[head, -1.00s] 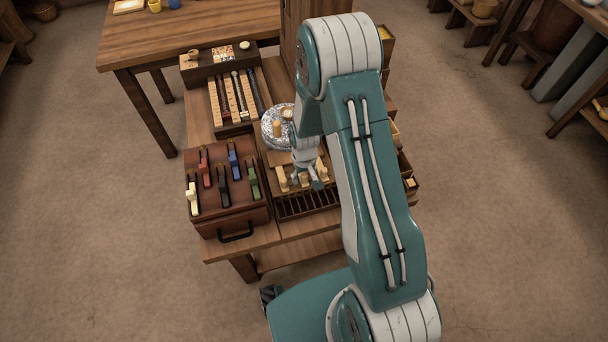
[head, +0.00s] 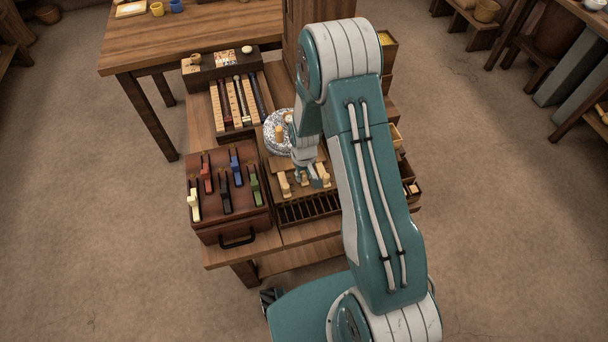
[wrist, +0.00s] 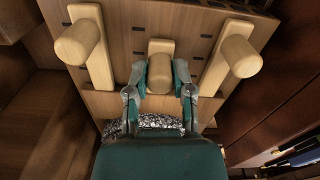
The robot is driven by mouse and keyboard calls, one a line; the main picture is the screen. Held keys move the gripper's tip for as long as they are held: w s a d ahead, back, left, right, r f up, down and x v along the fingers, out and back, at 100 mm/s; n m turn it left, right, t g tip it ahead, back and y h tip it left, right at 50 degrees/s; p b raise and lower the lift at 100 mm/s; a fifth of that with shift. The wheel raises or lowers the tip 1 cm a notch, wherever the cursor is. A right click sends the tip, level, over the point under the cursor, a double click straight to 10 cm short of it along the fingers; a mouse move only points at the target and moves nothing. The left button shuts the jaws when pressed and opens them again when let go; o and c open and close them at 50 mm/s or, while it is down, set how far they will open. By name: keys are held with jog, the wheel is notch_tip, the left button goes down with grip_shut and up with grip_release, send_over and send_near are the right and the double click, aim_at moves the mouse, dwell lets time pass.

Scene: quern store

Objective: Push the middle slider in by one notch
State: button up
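Three pale wooden sliders with round knobs sit on a slotted wooden board (head: 284,206). In the wrist view, the left slider (wrist: 78,44) and right slider (wrist: 239,55) flank the middle slider (wrist: 160,72), which is between my gripper's fingers. My gripper (wrist: 160,76) has one finger on each side of that knob, and both tips appear to touch it. In the head view, my gripper (head: 307,180) is down at the board and hides part of the middle slider. The left slider (head: 284,185) shows beside it.
A red-brown box (head: 229,217) with coloured levers stands left of the board. A speckled round plate (head: 271,140) lies behind it. A rack of notched strips (head: 238,100) is farther back. Open drawers (head: 408,190) stand at the right, close to my arm.

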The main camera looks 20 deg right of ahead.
jog(key=o, duration=0.4)
jog(key=shift+f, duration=0.1)
jog(key=shift+o, duration=0.2)
notch_tip(320, 180, up, 12)
dwell(0.6)
notch_tip(320, 180, up, 9)
jog(key=t, duration=0.1)
send_over(303, 173)
jog(key=s, duration=0.2)
jog(key=s+r+t, duration=0.2)
jog(key=s+r, duration=0.4)
jog(key=r, duration=0.4)
jog(key=s+r+m+t, duration=0.1)
jog(key=s+r+t, duration=0.1)
jog(key=s+r, duration=0.6)
jog(key=s, duration=0.6)
jog(key=shift+s+r+m+t, duration=0.2)
jog(key=shift+m+t, duration=0.1)
jog(key=shift+m, duration=0.1)
